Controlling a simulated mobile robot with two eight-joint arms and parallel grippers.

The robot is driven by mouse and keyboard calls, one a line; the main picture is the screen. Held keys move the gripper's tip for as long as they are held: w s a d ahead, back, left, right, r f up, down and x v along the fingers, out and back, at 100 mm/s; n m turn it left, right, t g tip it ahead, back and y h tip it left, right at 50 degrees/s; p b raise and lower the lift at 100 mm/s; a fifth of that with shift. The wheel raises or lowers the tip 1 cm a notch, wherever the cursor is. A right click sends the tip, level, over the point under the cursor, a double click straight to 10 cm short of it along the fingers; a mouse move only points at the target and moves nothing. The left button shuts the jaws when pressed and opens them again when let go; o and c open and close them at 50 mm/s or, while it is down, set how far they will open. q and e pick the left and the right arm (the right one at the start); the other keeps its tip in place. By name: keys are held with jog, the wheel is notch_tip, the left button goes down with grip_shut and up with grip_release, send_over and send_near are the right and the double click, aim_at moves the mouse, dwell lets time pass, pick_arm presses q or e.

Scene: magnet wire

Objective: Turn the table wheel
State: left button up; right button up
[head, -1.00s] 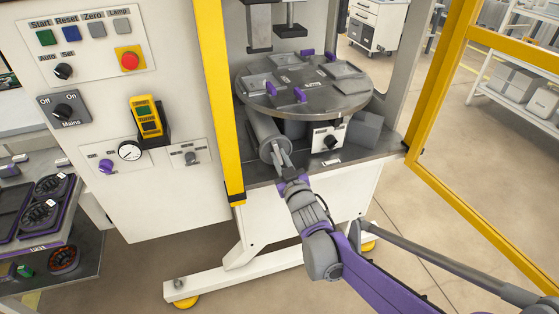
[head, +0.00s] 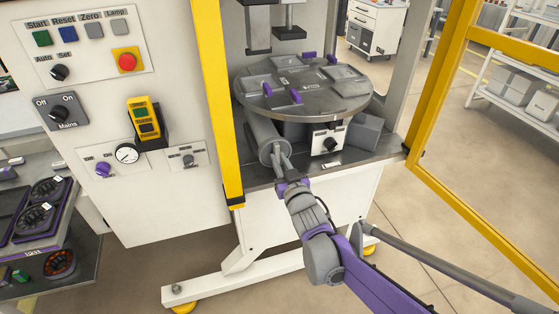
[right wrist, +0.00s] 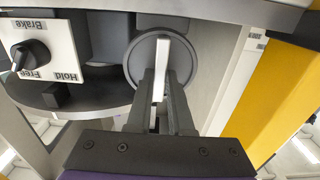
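The round rotary table (head: 350,98) carries several grey blocks and purple clamps. Below its front edge a grey cylinder ends in the round table wheel (head: 266,152). In the right wrist view the wheel (right wrist: 137,62) is a grey disc with a light upright bar (right wrist: 160,62) across its face, tilted slightly. My right gripper (head: 281,162) is at the wheel's face. In the right wrist view its two dark fingers (right wrist: 161,90) stand on either side of the bar and appear closed on it. The lower part of the wheel is hidden by the fingers. My left gripper is not in view.
A Brake switch (head: 329,139), marked Free and Hold (right wrist: 30,58), sits right of the wheel in the head view. A yellow post (head: 218,100) stands close on the left, and a yellow door frame (head: 480,222) on the right. The control panel (head: 70,130) is further left.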

jog(key=o, duration=0.4)
jog(key=p+v, duration=0.1)
jog(key=v, duration=0.9)
jog(key=shift+s+d, duration=0.15)
jog(key=shift+s, duration=0.25)
